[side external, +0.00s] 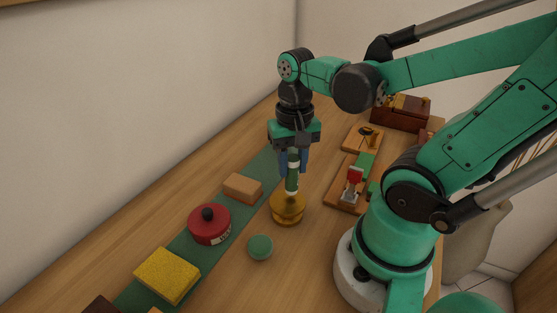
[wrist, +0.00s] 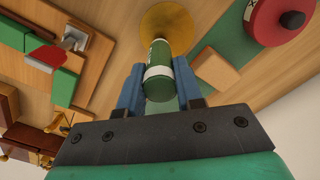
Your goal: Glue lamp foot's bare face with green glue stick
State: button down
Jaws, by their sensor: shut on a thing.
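My gripper (side external: 293,162) has its blue fingers shut on the green glue stick (side external: 292,183), which has a white band and points down. In the wrist view the glue stick (wrist: 159,72) sits between the two fingers. The brass-coloured round lamp foot (side external: 288,208) is directly below its lower end. The lamp foot also shows as a gold disc in the wrist view (wrist: 177,20), partly hidden behind the stick. The stick's tip meets the lamp foot in the picture; I cannot tell whether they touch.
A green disc (side external: 260,247) lies in front of the lamp foot. On the green strip (side external: 187,239) are a tan block (side external: 242,188), a red tin (side external: 209,226) with black knob and a yellow sponge (side external: 167,275). A red-handled clamp (side external: 353,181) and wooden box (side external: 400,118) stand right.

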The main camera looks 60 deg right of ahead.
jog(key=shift+f, duration=0.6)
dwell(0.7)
jog(key=shift+a, duration=1.5)
jog(key=shift+d+f, duration=0.15)
jog(key=shift+d, duration=1.35)
jog(key=shift+a, duration=1.55)
jog(key=shift+d, duration=1.6)
